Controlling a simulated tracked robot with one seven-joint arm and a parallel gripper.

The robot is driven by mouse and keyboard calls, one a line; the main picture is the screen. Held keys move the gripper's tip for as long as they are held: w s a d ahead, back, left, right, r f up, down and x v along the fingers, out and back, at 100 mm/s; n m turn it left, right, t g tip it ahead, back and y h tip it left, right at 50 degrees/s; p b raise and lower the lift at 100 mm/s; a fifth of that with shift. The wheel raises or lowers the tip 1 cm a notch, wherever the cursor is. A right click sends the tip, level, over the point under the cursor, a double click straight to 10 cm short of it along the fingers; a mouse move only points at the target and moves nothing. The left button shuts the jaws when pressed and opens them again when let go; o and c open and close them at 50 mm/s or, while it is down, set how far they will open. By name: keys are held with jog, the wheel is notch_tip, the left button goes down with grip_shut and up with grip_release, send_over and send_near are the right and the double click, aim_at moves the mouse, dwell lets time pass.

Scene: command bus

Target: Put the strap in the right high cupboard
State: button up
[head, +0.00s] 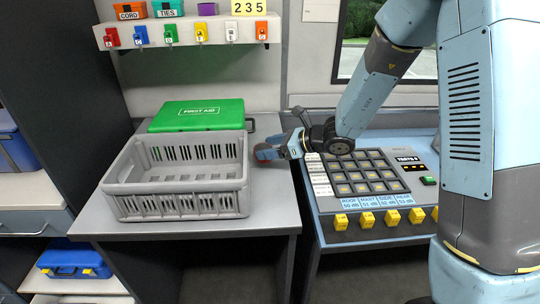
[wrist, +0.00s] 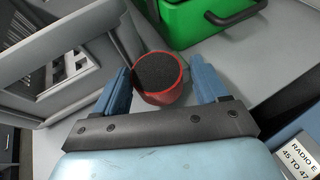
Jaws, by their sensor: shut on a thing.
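A round red thing with a dark top, probably the strap (wrist: 160,76), sits between the two blue fingers of my gripper (wrist: 161,68) in the wrist view. My gripper is shut on it. In the head view my gripper (head: 272,150) is over the right part of the grey table, just right of the grey crate. The held thing shows there only as a small reddish and dark patch. I cannot tell whether it still touches the table. The right high cupboard is not in either view.
An empty grey crate (head: 180,206) stands left of my gripper, with a green first aid case (head: 200,116) behind it. A console (head: 370,195) with buttons is at the right. A shelf with key hooks (head: 190,33) and small boxes hangs above.

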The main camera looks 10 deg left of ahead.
jog(key=shift+f, duration=1.45)
jog(key=shift+f, duration=0.1)
jog(key=o, duration=1.2)
jog(key=v, duration=1.2)
jog(key=shift+s, duration=0.1)
